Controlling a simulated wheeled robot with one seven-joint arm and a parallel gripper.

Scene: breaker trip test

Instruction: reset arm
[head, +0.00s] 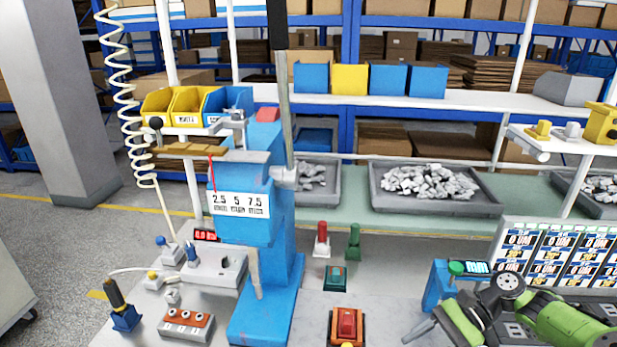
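A blue press-like test stand (245,217) stands at the left centre on a blue base. It has a plate marked 2.5, 5 and 7.5 with a thin red pointer at its left part. A long grey lever arm (285,110) rises nearly upright from a pivot on the stand's right side. Its dark grip (278,25) is near the top edge. Nothing touches the lever. I cannot make out my gripper in this view.
A red push button (346,324) and a green one (335,277) sit right of the stand's base. A red post (321,240) and a green post (353,242) stand behind. A coiled cable (118,75) hangs at left. A label board (560,255) stands at right.

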